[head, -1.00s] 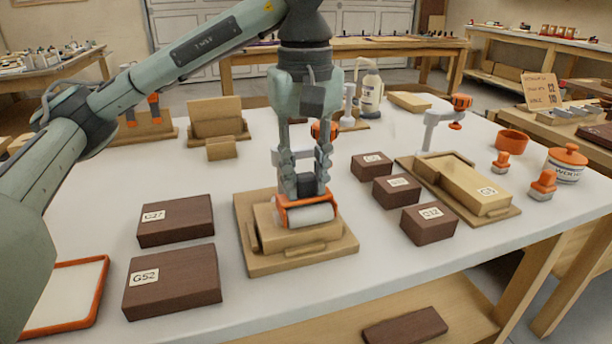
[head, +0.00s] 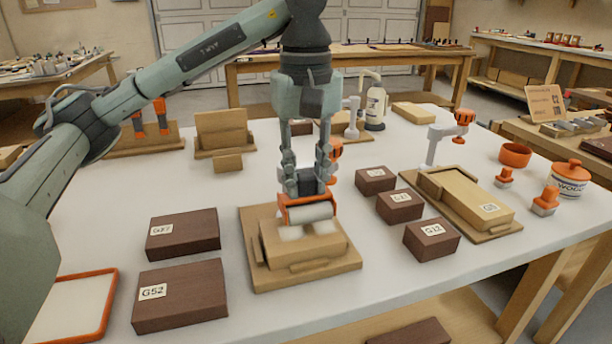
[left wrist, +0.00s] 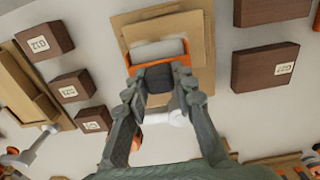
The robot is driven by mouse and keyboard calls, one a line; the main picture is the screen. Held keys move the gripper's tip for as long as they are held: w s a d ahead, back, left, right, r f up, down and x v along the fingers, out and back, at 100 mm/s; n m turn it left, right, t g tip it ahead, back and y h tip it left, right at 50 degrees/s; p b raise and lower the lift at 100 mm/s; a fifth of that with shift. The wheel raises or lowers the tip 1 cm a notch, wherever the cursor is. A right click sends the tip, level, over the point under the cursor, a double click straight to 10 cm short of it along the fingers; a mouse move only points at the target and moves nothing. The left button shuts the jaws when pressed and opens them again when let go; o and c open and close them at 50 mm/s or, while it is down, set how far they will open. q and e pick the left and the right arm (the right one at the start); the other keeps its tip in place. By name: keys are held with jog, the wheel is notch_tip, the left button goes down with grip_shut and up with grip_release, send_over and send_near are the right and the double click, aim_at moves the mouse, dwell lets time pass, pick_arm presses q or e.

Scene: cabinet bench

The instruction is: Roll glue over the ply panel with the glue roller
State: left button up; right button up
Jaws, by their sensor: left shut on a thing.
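The ply panel (head: 310,249) lies on a tan wooden base board (head: 345,268) in the middle of the bench. Whitish glue patches show on its top near the far edge. My left gripper (head: 307,185) is shut on the glue roller (head: 306,211), which has an orange frame and a pale roller. The roller is at the panel's far edge, and I cannot tell whether it touches. In the left wrist view the gripper (left wrist: 158,92) holds the roller (left wrist: 158,52) beside the panel (left wrist: 165,29). My right gripper is not in view.
Dark blocks G52 (head: 180,297) and another (head: 183,233) stand left of the board, with three smaller ones (head: 432,240) to its right. An orange-rimmed tray (head: 107,296) is at the front left. A clamp fixture (head: 470,200) stands further right.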

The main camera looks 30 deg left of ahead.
pick_arm(q)
jog(key=shift+r+p, duration=1.5)
jog(key=shift+r, duration=0.6)
